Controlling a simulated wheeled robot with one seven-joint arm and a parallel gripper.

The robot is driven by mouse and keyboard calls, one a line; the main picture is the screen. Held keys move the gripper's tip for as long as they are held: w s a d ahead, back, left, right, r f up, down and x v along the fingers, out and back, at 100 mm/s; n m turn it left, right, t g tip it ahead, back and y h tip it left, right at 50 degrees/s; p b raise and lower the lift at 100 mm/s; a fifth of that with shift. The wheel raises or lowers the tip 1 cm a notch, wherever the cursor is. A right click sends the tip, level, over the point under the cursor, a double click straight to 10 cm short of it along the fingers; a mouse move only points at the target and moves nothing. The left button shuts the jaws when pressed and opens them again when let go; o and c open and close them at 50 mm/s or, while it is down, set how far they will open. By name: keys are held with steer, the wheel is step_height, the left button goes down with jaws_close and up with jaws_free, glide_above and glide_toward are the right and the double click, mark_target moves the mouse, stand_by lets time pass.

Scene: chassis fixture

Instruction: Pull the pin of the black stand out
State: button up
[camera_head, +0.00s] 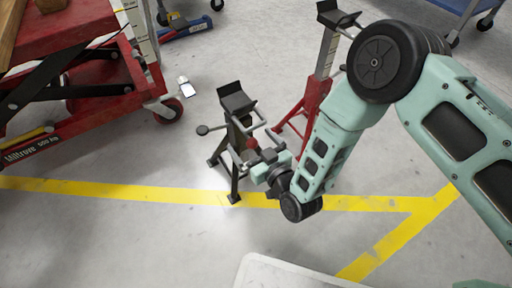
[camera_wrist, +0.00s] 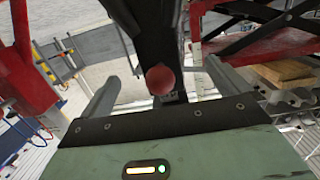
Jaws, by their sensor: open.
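The black stand (camera_head: 236,104) stands upright on the floor near the middle of the head view, with a flat cradle top and splayed legs. A red ball-shaped knob (camera_head: 252,144) shows at its side facing my arm; I take it as the end of the pin. My gripper (camera_head: 258,160) is at that side, close to the knob. In the wrist view the red knob (camera_wrist: 160,80) sits between the two fingers of my gripper (camera_wrist: 152,92), in front of the dark stand post (camera_wrist: 146,30). The fingers are apart, with gaps on both sides. The pin's shaft is hidden.
A red and steel stand (camera_head: 312,90) is just behind to the right, partly hidden by my arm. A red lift cart (camera_head: 90,75) is at left. A blue cart (camera_head: 470,8) is at upper right. Floor with a yellow line (camera_head: 120,192) is free in front.

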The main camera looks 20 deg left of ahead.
steer(key=c, duration=2)
steer(key=shift+f+p+v, duration=0.1)
steer(key=shift+p+v, duration=0.4)
steer(key=shift+v, duration=0.55)
steer(key=shift+f+p+v, duration=0.15)
steer(key=shift+p+v, duration=0.3)
steer(key=shift+v, duration=0.6)
steer(key=shift+c, duration=0.2)
steer(key=o, duration=0.6)
steer(key=shift+s+d, duration=0.1)
steer(key=shift+d, duration=0.05)
steer(key=o, duration=1.4)
steer(key=shift+o, duration=0.2)
steer(key=f+p+v, duration=0.1)
steer(key=p+v, duration=0.2)
steer(key=v, duration=0.4)
steer(key=shift+s+d, duration=0.25)
steer(key=shift+d, duration=0.1)
steer(key=shift+r, duration=0.15)
